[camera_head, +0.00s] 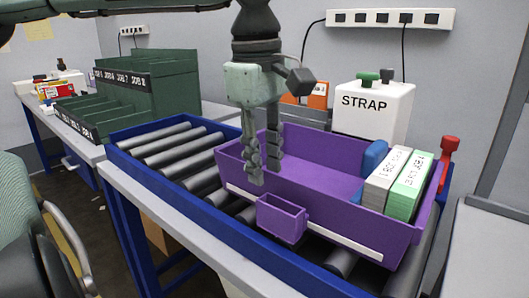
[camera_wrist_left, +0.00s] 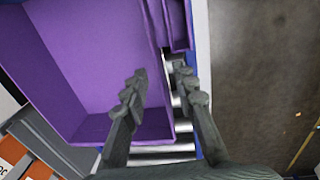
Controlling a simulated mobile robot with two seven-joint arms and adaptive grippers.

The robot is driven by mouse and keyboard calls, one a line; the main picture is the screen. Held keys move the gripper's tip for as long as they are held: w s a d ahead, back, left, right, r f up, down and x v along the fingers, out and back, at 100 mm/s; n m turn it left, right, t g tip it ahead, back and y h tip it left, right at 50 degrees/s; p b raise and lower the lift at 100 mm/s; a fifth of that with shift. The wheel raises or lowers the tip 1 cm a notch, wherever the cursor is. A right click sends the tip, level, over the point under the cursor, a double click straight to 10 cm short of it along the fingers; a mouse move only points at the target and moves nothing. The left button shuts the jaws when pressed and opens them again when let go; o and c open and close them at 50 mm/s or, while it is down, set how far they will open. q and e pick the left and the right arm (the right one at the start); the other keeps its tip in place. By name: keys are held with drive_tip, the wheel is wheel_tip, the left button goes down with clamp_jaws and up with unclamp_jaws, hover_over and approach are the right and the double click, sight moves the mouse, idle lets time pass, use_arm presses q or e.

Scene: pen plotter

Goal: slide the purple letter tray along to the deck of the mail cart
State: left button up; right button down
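The purple letter tray (camera_head: 330,208) sits on the roller conveyor, with white and green mail bundles at its right end. A small purple bin (camera_head: 281,218) is on its near wall. The tray also shows in the left wrist view (camera_wrist_left: 85,60). My left gripper (camera_head: 264,172) points down at the tray's near wall, left of the small bin. In the left wrist view its fingers (camera_wrist_left: 160,82) are apart, one over the tray's inside and one outside the wall. Contact cannot be told. I cannot make out the mail cart's deck. My right gripper is out of view.
The conveyor's blue frame (camera_head: 230,248) borders the rollers (camera_head: 168,145), which are bare left of the tray. A red lever (camera_head: 447,158) stands at the right end. A white STRAP box (camera_head: 372,112) stands behind. Green sorting racks (camera_head: 150,82) are at back left.

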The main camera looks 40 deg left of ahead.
sight(267, 193)
use_arm(q)
drive_tip(key=f, duration=0.6)
drive_tip(key=shift+w+f, duration=0.25)
drive_tip(key=shift+w, duration=0.05)
drive_tip(key=shift+c, duration=0.4)
clamp_jaws()
